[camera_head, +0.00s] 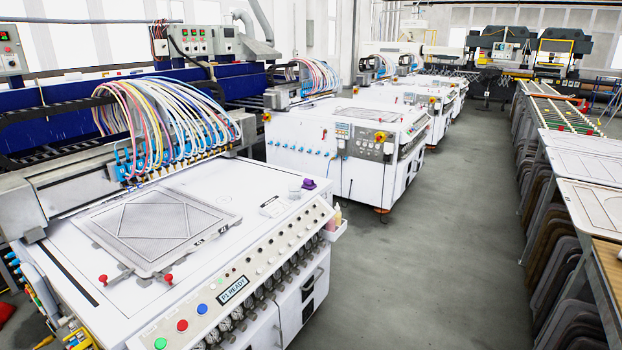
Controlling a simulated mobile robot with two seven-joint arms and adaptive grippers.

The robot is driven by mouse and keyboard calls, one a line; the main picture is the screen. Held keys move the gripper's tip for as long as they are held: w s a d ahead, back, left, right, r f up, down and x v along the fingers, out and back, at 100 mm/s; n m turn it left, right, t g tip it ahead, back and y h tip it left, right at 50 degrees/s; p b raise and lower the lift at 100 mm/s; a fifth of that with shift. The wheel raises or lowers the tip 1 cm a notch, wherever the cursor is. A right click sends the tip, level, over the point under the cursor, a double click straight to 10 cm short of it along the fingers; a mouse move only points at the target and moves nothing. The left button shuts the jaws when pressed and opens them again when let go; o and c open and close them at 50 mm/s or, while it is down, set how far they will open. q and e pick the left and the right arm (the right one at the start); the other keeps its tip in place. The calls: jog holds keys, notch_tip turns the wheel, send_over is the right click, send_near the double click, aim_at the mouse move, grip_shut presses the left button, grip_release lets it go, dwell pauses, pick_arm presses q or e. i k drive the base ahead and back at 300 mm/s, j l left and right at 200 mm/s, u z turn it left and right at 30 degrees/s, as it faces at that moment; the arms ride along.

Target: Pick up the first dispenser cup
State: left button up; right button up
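No object is clearly marked as the first dispenser cup. A small purple cup-like item (309,184) stands on the right rear part of the near white machine's top (255,180). A small grey item (294,191) sits just left of it. Two small bottles, one pinkish and one yellowish (338,214), stand in a white holder (337,231) on the machine's right side. I cannot tell which of these is the cup. Neither of my grippers shows in the head view.
A flat grey plate with a diamond pattern (160,226) lies on the near machine, with red clamps (167,279) at its front. A button panel (234,291) lines the front edge. Coloured hoses (160,110) arch behind. The grey floor aisle (440,250) is clear; tables stand right.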

aim_at(294, 189)
jog(key=i+z, duration=0.4)
jog(key=i, duration=1.15)
